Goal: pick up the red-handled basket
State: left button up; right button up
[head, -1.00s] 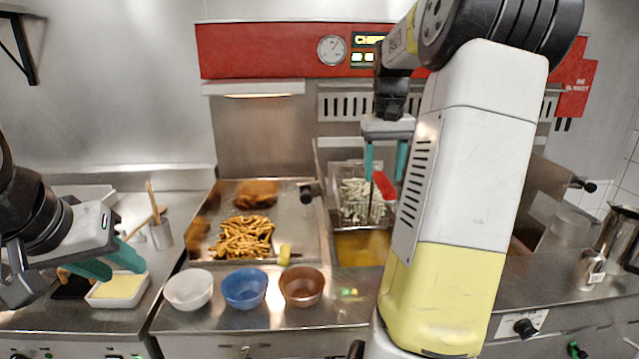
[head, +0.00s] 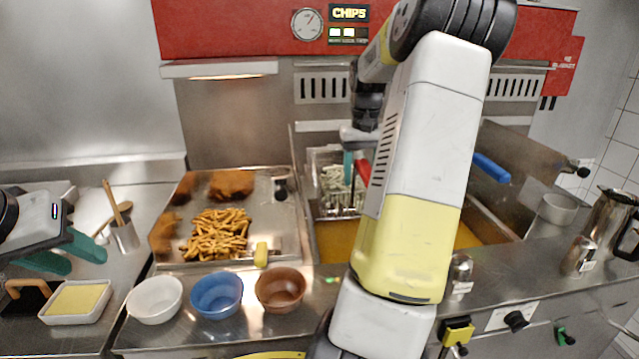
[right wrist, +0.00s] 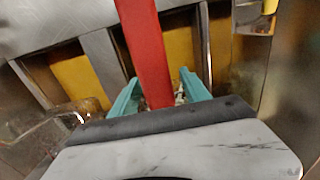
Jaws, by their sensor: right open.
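The red-handled basket (head: 335,185) stands over the left fryer well, with wire sides and chips inside. Its red handle (head: 363,168) is partly hidden behind my right arm; the handle (right wrist: 145,45) fills the middle of the right wrist view. My right gripper (head: 356,168) points down at the handle. In the right wrist view its teal fingers (right wrist: 160,92) stand apart, one on each side of the handle, with gaps visible. My left gripper (head: 75,252) is open and empty above the left counter.
A blue handle (head: 491,167) stands at the right fryer well. A metal tray (head: 285,225) of chips lies left of the fryer. White (head: 154,300), blue (head: 217,296) and brown (head: 281,290) bowls line the front. A metal jug (head: 612,225) stands right.

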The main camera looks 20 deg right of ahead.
jog(key=shift+f, duration=0.3)
grip_shut()
jog(key=shift+r, duration=0.1)
dwell(1.1)
